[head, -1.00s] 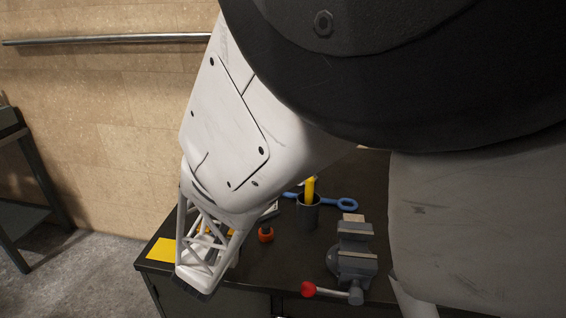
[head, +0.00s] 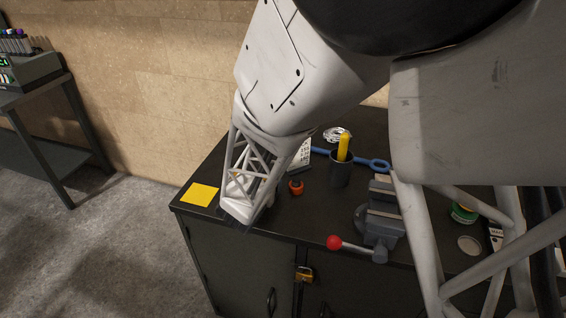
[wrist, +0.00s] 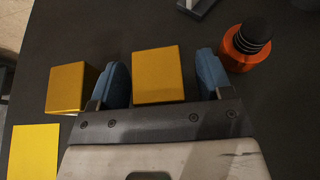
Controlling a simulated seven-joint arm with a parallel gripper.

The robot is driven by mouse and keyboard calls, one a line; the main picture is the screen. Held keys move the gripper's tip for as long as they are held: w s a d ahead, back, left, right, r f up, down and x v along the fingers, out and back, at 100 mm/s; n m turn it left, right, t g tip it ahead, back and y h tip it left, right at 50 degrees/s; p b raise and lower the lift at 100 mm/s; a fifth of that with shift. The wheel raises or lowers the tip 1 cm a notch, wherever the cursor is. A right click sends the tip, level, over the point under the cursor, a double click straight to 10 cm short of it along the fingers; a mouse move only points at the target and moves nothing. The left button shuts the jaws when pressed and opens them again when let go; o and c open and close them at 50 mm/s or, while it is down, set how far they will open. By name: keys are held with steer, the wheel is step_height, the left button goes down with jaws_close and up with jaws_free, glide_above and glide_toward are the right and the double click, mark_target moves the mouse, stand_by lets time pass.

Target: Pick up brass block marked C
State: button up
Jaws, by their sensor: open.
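In the wrist view, one brass block (wrist: 158,76) sits between the two blue fingertips of my open gripper (wrist: 164,78), with the left finger close to its left side. A second brass block (wrist: 72,89) stands just outside the left finger. No letter shows on either block, so I cannot tell which is marked C. In the head view, my wrist frame hangs over the left front of the bench and mostly hides the blocks and fingers.
An orange bottle with a black cap (wrist: 247,45) stands right of the right finger. A yellow sheet (head: 200,194) lies left on the dark bench top (head: 300,224). A dark cup with a yellow handle (head: 340,168), a blue wrench (head: 378,166) and a grey vise (head: 381,218) are to the right.

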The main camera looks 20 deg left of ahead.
stand_by(0.5)
steer(key=c, duration=1.3)
steer(key=shift+r, duration=0.1)
steer(key=shift+r, duration=4.95)
